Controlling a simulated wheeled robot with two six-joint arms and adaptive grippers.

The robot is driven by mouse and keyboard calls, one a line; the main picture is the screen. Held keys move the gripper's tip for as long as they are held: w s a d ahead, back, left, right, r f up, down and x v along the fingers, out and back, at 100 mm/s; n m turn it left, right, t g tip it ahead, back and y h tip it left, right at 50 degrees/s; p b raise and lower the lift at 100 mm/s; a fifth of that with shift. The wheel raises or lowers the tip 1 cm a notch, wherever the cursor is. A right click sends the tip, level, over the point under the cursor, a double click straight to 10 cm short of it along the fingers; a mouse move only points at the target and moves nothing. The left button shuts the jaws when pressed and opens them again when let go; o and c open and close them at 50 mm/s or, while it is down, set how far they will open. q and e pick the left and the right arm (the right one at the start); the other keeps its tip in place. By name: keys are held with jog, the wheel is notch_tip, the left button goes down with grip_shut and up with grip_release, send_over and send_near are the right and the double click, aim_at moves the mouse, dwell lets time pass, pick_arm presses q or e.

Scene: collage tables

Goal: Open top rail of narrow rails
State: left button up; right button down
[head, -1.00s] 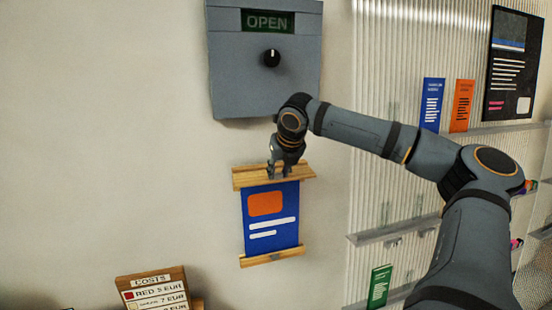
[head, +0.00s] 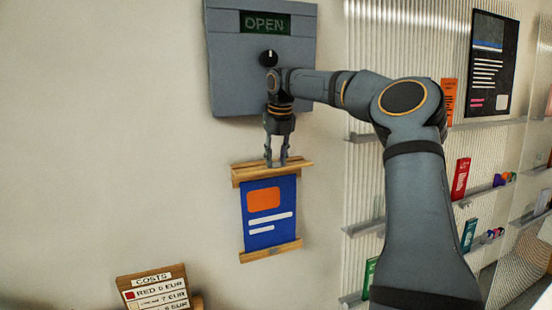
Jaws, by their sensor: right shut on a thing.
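The narrow rails are two pale wooden strips on the wall. The top rail (head: 248,174) and the bottom rail (head: 272,251) have a blue poster (head: 258,228) with an orange block and white lines hanging between them. My right gripper (head: 276,164) comes down from above and is shut on the top rail near its middle. Its fingertips hide a small part of the rail's upper edge. Whether the rail's clamp is parted is too small to tell. My left gripper is not in view.
A grey box (head: 225,75) with an OPEN display and a black knob (head: 269,57) is on the wall just above my right gripper. A costs sign (head: 153,284) stands at the lower left. Shelves with coloured leaflets (head: 461,178) lie right, partly behind my arm. The left wall is bare.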

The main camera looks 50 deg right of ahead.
jog(key=c, duration=1)
grip_release()
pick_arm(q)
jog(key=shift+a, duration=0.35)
pick_arm(e)
jog(key=v, duration=0.7)
jog(key=shift+r, duration=0.2)
